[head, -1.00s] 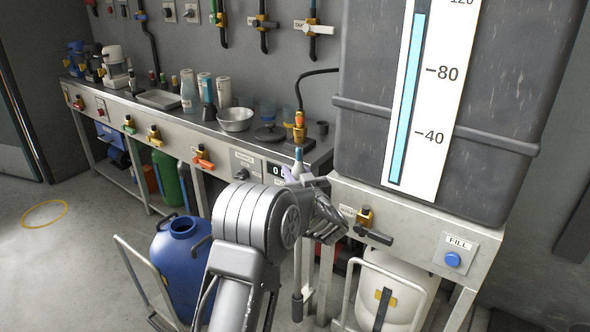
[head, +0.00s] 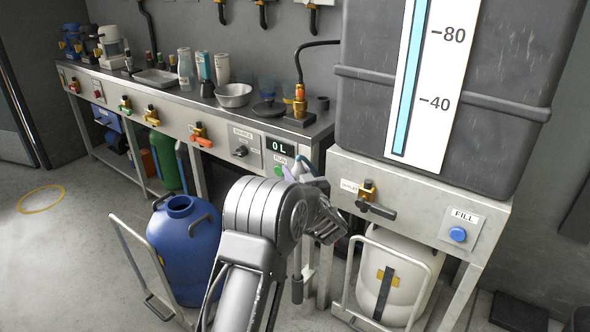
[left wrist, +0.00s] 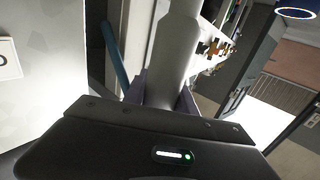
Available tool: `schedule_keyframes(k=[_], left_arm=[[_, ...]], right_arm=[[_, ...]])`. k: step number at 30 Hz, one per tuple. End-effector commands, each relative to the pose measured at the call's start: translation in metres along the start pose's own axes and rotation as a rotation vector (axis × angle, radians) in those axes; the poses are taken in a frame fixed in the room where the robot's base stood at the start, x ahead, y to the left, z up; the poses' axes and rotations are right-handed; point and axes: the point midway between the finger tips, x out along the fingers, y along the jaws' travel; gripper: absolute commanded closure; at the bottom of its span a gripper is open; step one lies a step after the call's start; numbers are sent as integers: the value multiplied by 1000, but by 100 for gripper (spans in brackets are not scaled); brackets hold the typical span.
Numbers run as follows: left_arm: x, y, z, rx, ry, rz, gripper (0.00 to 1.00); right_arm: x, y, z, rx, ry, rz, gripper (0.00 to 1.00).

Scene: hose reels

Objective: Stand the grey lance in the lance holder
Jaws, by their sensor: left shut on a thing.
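My left gripper (head: 296,174) is in front of the bench's right end, below its top and beside the 0 L display. Its jaws are partly hidden behind my own wrist in the head view. In the left wrist view, a pale grey rod, the grey lance (left wrist: 176,58), stands between the jaws, which are shut on it. The rod runs up out of that picture; its other end is hidden. I cannot tell for certain which thing is the lance holder. A narrow upright with a dark lower piece (head: 297,289) shows below the gripper. My right gripper is out of view.
A steel bench (head: 215,125) carries a bowl (head: 233,96), bottles and a hose fitting (head: 299,101). A blue drum (head: 184,245) stands left of my arm. A white drum (head: 410,270) stands on a cart under the grey tank (head: 455,110). The floor at left is open.

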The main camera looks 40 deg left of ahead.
Motion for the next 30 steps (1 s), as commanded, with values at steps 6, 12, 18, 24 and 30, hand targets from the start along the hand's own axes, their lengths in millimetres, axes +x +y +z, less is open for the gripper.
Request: schedule_keyframes(k=[6, 12, 18, 24, 30], left_arm=[[0, 0, 18, -1, 2, 0, 100], [0, 0, 24, -1, 3, 0, 100], [0, 0, 24, -1, 3, 0, 100], [0, 0, 24, -1, 3, 0, 64], [0, 0, 25, -1, 1, 0, 48]], right_arm=[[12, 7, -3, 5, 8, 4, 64], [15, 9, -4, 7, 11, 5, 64], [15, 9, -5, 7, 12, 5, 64], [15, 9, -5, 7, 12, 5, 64], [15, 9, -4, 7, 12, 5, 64]])
